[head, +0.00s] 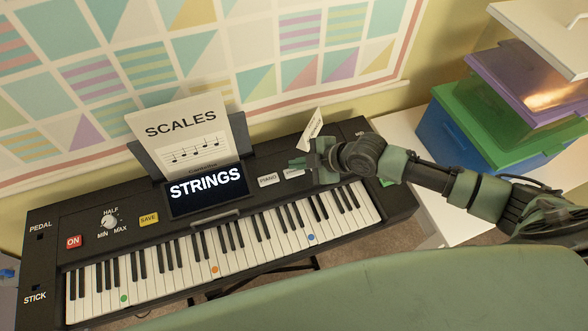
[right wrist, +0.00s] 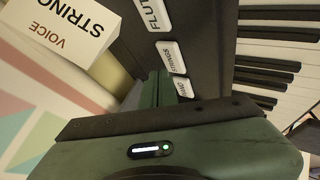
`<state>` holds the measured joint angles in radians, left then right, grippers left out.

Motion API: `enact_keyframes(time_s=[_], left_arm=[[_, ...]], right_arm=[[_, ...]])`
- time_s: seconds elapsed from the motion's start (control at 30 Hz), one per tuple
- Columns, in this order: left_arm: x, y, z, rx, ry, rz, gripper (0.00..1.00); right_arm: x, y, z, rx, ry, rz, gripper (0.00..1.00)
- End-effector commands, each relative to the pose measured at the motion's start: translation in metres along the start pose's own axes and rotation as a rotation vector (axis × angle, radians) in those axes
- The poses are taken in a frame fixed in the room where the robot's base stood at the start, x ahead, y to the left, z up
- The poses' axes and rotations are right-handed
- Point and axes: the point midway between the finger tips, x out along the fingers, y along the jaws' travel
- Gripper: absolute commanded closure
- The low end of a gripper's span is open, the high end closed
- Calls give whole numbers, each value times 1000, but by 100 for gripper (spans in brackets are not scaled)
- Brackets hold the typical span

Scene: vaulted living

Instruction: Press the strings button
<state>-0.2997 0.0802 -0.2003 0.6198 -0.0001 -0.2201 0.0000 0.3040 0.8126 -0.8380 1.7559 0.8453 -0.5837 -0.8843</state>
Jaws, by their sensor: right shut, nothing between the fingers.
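The black keyboard (head: 130,212) stands against the wall, and its lit screen (head: 207,190) reads STRINGS. The white strings button (right wrist: 171,56) lies between the flute button (right wrist: 154,14) and the piano button (right wrist: 183,88) in the right wrist view. In the head view the piano button (head: 268,180) is clear, and a white button (head: 293,173) beside it is partly covered by my right gripper (head: 298,164). The gripper is shut and empty, low over the button row. I cannot tell whether it touches a button. My left gripper is not in view.
A white card reading VOICE and STRING (right wrist: 70,35) stands behind the buttons, also in the head view (head: 312,128). A SCALES sheet (head: 185,135) stands behind the screen. Stacked coloured boxes (head: 480,130) stand at right. A green rounded surface (head: 400,290) fills the foreground.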

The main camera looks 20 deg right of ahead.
Motion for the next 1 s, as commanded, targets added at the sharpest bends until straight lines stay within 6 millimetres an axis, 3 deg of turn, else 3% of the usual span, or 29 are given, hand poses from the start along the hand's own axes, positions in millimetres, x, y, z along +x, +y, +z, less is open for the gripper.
enact_keyframes(time_s=[0.5, 1.0], left_arm=[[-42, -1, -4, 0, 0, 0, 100], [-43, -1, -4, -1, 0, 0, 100]], right_arm=[[-34, 25, -25, -1, 1, 1, 100], [-35, 25, -25, 0, 0, 0, 100]])
